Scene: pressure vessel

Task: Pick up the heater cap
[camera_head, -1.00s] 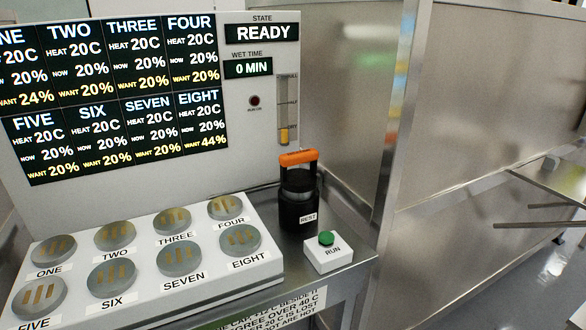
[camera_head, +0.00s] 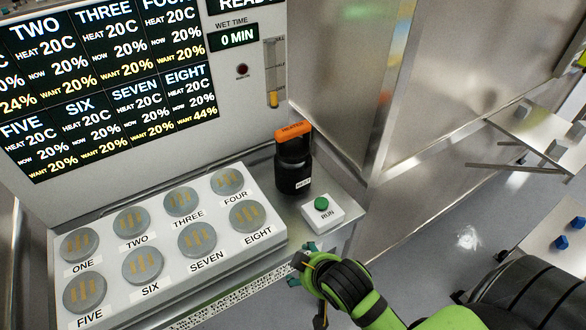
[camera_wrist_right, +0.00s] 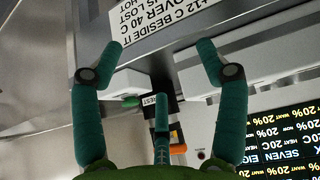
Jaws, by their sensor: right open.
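The heater cap has an orange handle (camera_head: 293,130) on a black body and stands upright on the black holder labelled REST (camera_head: 295,184), right of the numbered pads. Where the cap ends and the holder begins is hard to tell. My right gripper (camera_head: 306,262) is open and empty, in front of and below the holder, near the bench's front edge. In the right wrist view its teal fingers (camera_wrist_right: 161,60) are spread, and the orange handle (camera_wrist_right: 184,147) shows beyond them, partly hidden by the middle finger. My left gripper is not in view.
A white RUN box with a green button (camera_head: 321,203) stands right of the holder, close to my right gripper. A white block with numbered round pads (camera_head: 150,277) fills the left. The display panel (camera_head: 236,120) rises behind. Metal walls stand to the right.

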